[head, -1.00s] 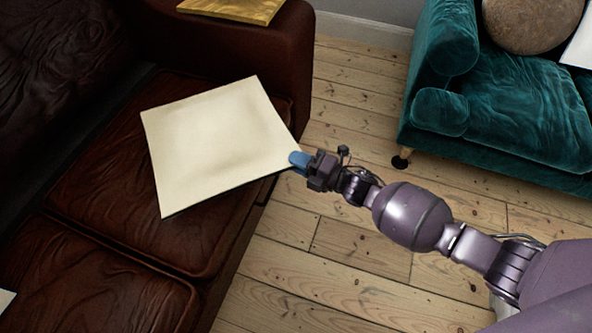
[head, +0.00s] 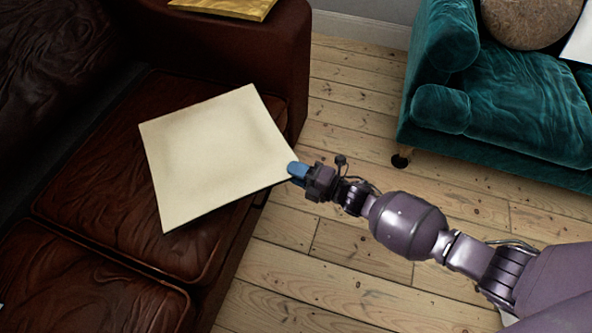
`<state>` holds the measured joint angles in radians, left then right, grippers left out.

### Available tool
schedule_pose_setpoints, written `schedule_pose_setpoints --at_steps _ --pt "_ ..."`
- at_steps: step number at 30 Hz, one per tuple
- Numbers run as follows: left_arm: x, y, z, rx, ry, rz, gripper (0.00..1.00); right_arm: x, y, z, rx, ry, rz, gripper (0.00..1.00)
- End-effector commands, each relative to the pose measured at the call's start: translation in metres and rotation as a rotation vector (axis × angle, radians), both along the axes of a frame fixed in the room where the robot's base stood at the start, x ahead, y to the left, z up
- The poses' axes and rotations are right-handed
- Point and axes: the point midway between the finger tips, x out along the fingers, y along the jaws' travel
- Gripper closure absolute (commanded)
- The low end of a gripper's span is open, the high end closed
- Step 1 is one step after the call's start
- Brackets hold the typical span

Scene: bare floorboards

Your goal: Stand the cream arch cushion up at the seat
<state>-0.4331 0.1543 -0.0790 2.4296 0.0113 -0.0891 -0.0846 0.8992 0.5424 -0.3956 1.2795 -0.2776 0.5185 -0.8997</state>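The cream cushion (head: 212,155) is a pale, flat square in the head view, over the seat of the brown leather sofa (head: 95,185). It looks roughly level, and I cannot tell whether it touches the seat. My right gripper (head: 296,171) has its blue fingertips at the cushion's right corner and appears shut on it. The fingertips partly hide that corner. My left gripper is not in view.
A teal velvet armchair (head: 500,90) with a round brown cushion (head: 530,20) stands at the right. Bare floorboards (head: 345,240) lie between the two seats.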

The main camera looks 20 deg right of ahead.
Motion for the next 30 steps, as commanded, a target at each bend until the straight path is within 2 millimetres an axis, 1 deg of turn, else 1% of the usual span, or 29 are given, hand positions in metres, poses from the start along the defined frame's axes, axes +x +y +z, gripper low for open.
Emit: schedule_pose_setpoints --at_steps 1,3,11,14,17,20,30 --pt "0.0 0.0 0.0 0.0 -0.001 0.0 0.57 0.0 0.0 0.001 0.0 -0.001 0.0 0.68" --pt "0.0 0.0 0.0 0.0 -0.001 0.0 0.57 0.0 0.0 0.001 0.0 -0.001 0.0 0.6" --pt "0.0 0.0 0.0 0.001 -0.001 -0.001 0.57 0.0 0.0 0.001 0.001 -0.001 0.0 0.6" --pt "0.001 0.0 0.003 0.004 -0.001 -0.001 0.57 0.001 0.0 0.006 0.001 -0.004 0.0 0.6" --pt "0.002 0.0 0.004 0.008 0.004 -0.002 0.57 -0.006 -0.008 0.005 -0.001 -0.001 -0.002 0.6" --pt "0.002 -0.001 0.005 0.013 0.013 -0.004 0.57 -0.017 -0.02 0.006 -0.001 -0.003 -0.002 0.6" --pt "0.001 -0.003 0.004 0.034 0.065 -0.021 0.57 -0.062 -0.066 0.005 -0.001 -0.003 -0.001 0.6"
